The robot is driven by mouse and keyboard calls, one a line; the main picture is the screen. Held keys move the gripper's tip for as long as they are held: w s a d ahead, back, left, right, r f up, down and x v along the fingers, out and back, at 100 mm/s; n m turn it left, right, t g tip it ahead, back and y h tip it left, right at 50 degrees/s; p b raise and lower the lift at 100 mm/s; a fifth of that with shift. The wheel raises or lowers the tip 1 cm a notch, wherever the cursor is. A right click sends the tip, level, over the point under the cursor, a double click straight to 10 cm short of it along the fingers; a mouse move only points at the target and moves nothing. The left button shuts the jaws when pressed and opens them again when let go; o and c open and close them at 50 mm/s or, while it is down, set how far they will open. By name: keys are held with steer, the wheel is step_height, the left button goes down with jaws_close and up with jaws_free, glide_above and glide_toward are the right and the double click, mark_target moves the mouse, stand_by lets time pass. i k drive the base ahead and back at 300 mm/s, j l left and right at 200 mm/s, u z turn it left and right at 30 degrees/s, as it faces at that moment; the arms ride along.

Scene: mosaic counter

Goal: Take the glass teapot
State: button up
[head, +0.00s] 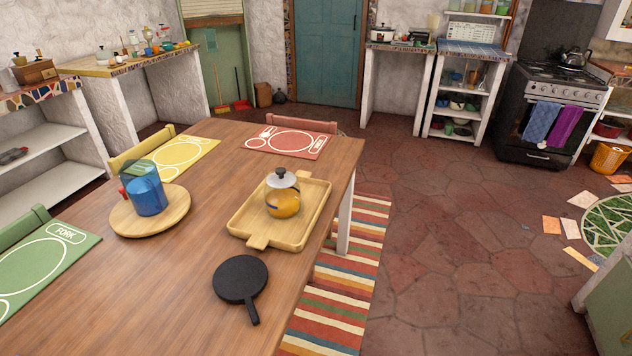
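The glass teapot (283,203) stands upright on a wooden tray (241,224) near the right side of the wooden table. It has a clear body with orange-yellow contents, a grey lid with a dark knob, and a dark band or handle part. The tray has a raised rim and a handle at its near end. My gripper is not in this view.
A blue pitcher (148,192) with a red part stands on a round wooden board (125,220) left of the tray. A black pan (240,279) lies in front of the tray. Placemats (287,141) lie along the far and left edges. Bare tabletop (190,265) lies between.

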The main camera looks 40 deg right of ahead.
mark_target(286, 203)
steer(key=i+j, duration=0.15)
steer(key=i, duration=0.4)
steer(key=i+j, duration=0.15)
steer(key=i, duration=0.45)
steer(key=l+z, duration=0.05)
